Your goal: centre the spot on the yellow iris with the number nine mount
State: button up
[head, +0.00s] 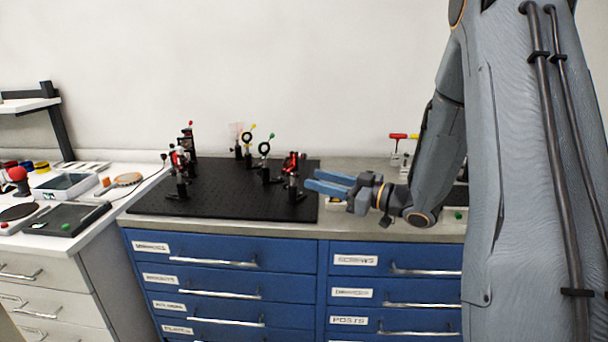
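The yellow iris (247,138) appears to be the dark ring with a yellow tip, upright on a post toward the back of the black breadboard (225,200). No light spot can be made out on it. Mounts with red parts stand at the left (181,160) and right (291,168) of the board. No numbers are legible, so I cannot tell which is the number nine mount. My gripper (311,178) points left, with two blue fingers apart and nothing seen between them. It is near the board's right edge, right of the right red mount; contact cannot be told.
A green-tipped ring (265,149) stands right of the yellow one. Blue drawers (220,248) are under the bench. A white side bench (120,192) at left holds trays and small items. Red-topped tools (397,145) stand behind my arm. The board's front middle is clear.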

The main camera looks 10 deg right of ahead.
aim_at(298, 175)
jog(key=shift+p+x, duration=0.5)
jog(key=shift+x, duration=1.95)
grip_shut()
